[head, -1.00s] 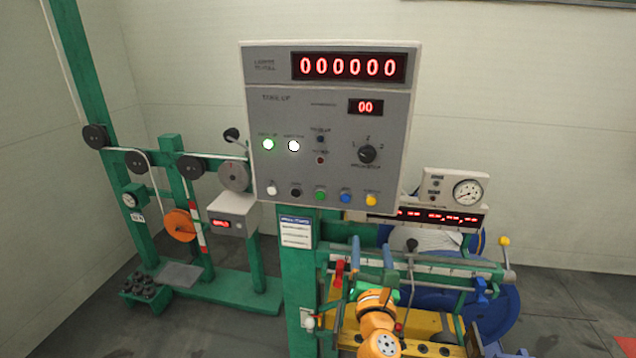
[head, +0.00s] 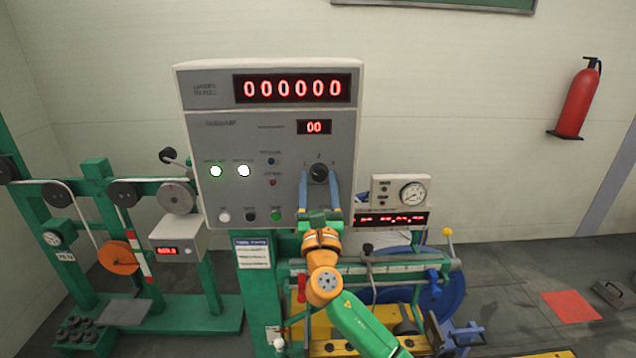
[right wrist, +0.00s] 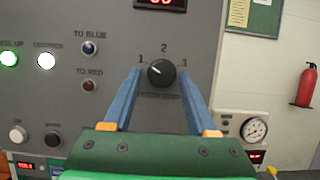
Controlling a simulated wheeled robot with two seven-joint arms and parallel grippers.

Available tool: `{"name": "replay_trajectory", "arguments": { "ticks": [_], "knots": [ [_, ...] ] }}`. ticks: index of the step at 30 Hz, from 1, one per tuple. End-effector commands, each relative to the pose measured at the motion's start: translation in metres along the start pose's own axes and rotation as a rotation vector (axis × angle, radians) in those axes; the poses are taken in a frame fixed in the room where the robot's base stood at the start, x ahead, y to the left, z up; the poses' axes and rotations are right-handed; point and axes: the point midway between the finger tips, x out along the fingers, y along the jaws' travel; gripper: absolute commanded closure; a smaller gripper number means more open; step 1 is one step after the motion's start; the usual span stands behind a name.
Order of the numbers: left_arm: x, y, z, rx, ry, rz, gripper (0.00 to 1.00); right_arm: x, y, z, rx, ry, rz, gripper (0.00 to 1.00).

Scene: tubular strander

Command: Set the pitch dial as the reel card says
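The pitch dial (head: 318,172) is a round black knob marked 1, 2 and 3 on the grey control panel (head: 225,130). In the right wrist view the dial (right wrist: 162,73) has a small pale mark that seems to face 1. My right gripper (head: 319,177) is open, its two blue fingers on either side of the dial. Gaps show between the fingers and the knob in the right wrist view (right wrist: 160,76). A card with a blue header (head: 254,254) hangs on the green post below; its text is too small to read. My left gripper is not in view.
Indicator lamps and push buttons (head: 250,216) sit left of and below the dial. A gauge box (head: 401,190) and a red display stand close on the right. A blue reel (head: 440,292) is behind my right arm. A fire extinguisher (head: 578,98) hangs on the wall.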

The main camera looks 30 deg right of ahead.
Motion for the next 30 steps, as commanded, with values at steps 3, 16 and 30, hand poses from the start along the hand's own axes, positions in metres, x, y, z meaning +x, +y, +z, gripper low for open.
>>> {"name": "replay_trajectory", "arguments": {
  "ticks": [3,16,30],
  "knots": [
    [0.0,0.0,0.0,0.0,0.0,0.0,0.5,0.0,0.0,0.0,0.0,0.0,0.0,0.78],
    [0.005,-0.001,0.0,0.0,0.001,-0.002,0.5,-0.001,0.0,-0.001,0.041,0.0,-0.018,1.0],
    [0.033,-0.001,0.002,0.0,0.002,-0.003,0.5,-0.001,0.005,-0.002,0.383,0.0,-0.158,1.0]
  ]
}}
